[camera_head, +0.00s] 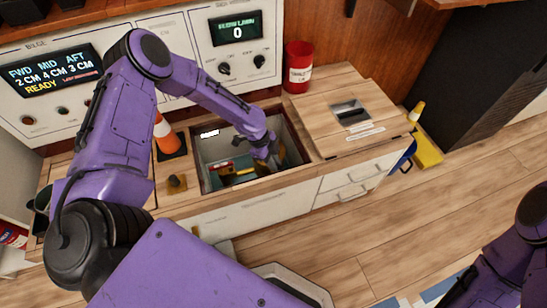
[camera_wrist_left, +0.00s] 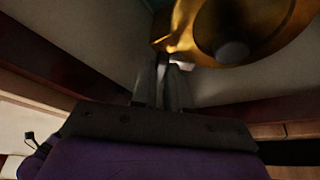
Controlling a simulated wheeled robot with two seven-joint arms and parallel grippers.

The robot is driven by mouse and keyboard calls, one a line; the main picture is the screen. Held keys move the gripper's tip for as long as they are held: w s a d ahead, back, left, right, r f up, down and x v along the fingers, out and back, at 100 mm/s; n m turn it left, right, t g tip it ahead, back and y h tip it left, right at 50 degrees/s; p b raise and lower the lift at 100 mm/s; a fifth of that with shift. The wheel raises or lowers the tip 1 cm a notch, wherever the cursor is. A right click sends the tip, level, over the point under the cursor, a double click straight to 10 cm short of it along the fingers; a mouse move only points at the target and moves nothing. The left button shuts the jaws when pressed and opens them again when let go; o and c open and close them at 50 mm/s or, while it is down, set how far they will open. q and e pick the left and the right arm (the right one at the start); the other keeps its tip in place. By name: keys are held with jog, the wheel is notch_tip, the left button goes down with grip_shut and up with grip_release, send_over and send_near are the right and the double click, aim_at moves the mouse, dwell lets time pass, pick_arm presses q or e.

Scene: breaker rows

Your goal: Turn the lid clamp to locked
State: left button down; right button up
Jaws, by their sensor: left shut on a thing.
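My left gripper (camera_head: 270,160) reaches down into an open compartment (camera_head: 197,162) in the wooden counter. In the left wrist view its fingers (camera_wrist_left: 164,62) are close together, shut on a small part at the edge of a rounded brass-coloured fitting (camera_wrist_left: 203,35). A dark round knob-like piece (camera_wrist_left: 233,52) shows on that fitting. I cannot make out the lid clamp's shape or whether it stands at locked. In the head view the gripper hides most of what it holds. My right gripper is out of view.
The compartment also holds a yellow item (camera_head: 228,176) and a red one. A red can (camera_head: 298,68) stands behind, and a closed lid (camera_head: 350,112) lies right. Compartment walls are close around my gripper.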

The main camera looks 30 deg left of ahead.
pick_arm(q)
jog(key=n, duration=0.1)
jog(key=n+t+p, duration=0.1)
jog(key=n, duration=0.1)
jog(key=n+p, duration=0.1)
jog(key=shift+s+r+n+t+y, duration=0.15)
jog(key=shift+s+n+t+y, duration=0.15)
jog(key=shift+t, duration=0.1)
jog(key=shift+d+n+t+y+p, duration=0.1)
jog(key=shift+n+t+y+p, duration=0.15)
jog(key=shift+n+p, duration=0.5)
jog(key=shift+n+t+y+p, duration=0.2)
jog(key=shift+n+t, duration=0.15)
jog(key=shift+n, duration=0.8)
jog(key=c, duration=1.1)
grip_release()
jog(key=p+v, duration=0.3)
jog(key=v, duration=0.7)
jog(key=shift+s+r, duration=0.1)
jog(key=shift+r, duration=0.05)
